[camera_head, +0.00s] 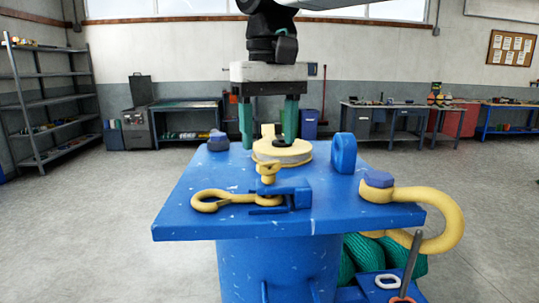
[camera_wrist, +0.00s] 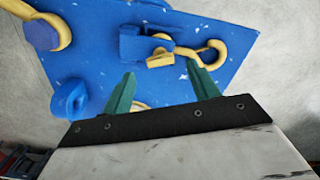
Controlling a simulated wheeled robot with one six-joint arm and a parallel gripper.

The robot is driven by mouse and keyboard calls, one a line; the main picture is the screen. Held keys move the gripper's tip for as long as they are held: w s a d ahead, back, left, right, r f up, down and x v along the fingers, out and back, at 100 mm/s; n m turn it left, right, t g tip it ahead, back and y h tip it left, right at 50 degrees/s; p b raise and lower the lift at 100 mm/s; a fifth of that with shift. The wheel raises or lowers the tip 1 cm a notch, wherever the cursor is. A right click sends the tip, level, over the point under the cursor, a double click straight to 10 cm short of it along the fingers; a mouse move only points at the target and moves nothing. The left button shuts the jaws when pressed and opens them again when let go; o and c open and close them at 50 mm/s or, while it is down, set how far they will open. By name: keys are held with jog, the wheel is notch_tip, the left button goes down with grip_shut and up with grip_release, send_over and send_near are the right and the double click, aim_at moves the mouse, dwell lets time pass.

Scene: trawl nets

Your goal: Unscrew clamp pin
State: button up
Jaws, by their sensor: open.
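A yellow pin with a rounded head (camera_head: 267,171), which looks like the clamp pin, stands by a small blue bracket (camera_head: 289,188) on the blue plate (camera_head: 180,222). In the wrist view the yellow pin head (camera_wrist: 160,61) appears between my fingertips, beside the blue bracket (camera_wrist: 131,47). My gripper (camera_head: 268,143) has two green fingers pointing down, spread apart and empty. It hangs over the middle of the plate, behind the pin, around a yellow disc (camera_head: 290,153). Whether the fingertips touch the disc I cannot tell. The disc is mostly hidden in the wrist view.
A yellow hook (camera_head: 210,201) lies left of the bracket. A blue upright lug (camera_head: 343,153) stands right of the disc. A large yellow shackle (camera_head: 446,215) with a blue bolt (camera_head: 378,179) hangs over the right edge. Green netting (camera_head: 365,257) lies below. Shelves and benches are far behind.

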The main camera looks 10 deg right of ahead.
aim_at(270, 163)
jog(key=shift+f, duration=2.25)
jog(key=c, duration=1)
jog(key=shift+n, duration=0.8)
jog(key=o, duration=1)
jog(key=shift+r, duration=0.1)
notch_tip(270, 163, up, 8)
jog(key=shift+f, duration=0.2)
